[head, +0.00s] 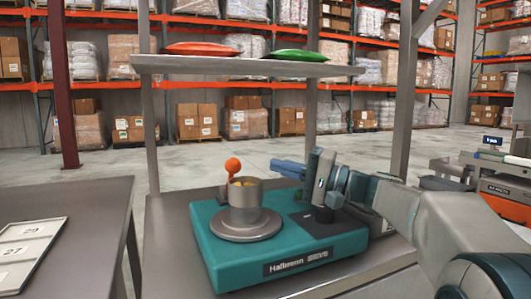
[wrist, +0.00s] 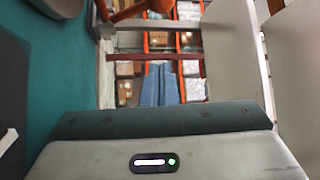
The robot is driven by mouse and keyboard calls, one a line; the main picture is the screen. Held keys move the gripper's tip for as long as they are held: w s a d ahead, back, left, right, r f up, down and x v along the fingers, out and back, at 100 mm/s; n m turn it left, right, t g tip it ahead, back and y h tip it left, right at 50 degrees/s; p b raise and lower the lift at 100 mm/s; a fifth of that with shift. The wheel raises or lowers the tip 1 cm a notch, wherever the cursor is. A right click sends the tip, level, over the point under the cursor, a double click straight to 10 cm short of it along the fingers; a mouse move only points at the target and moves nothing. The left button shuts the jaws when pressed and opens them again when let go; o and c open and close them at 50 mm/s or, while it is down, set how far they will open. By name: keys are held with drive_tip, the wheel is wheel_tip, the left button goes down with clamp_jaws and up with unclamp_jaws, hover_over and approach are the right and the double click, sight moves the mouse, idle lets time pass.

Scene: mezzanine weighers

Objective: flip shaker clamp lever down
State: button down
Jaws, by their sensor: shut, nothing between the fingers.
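The shaker (head: 290,262) is a teal box labelled Halbrenn with a round grey plate (head: 243,229) and a metal cup (head: 245,205) on it. The clamp lever (head: 232,166) stands up behind the cup and ends in an orange ball. My gripper (head: 276,168) has blue fingers, shut and empty, above the shaker's back right, pointing left toward the lever with a gap between. In the wrist view the shut fingers (wrist: 158,84) are in the middle. An orange part (wrist: 128,11), likely the lever, is at the top left, and the teal shaker body (wrist: 65,75) fills the left.
A shelf (head: 240,66) with an orange bag (head: 204,48) and a green bag (head: 297,56) spans above, on grey posts. A table with a numbered tray (head: 28,252) is at the left. More equipment (head: 505,185) stands at the right. Racks with boxes are far behind.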

drive_tip(key=shift+s+d+f, duration=0.15)
drive_tip(key=shift+d+f, duration=0.1)
drive_tip(key=shift+d, duration=0.2)
drive_tip(key=shift+s+d+f, duration=0.1)
drive_tip(key=shift+d+f, duration=0.1)
drive_tip(key=shift+d, duration=0.25)
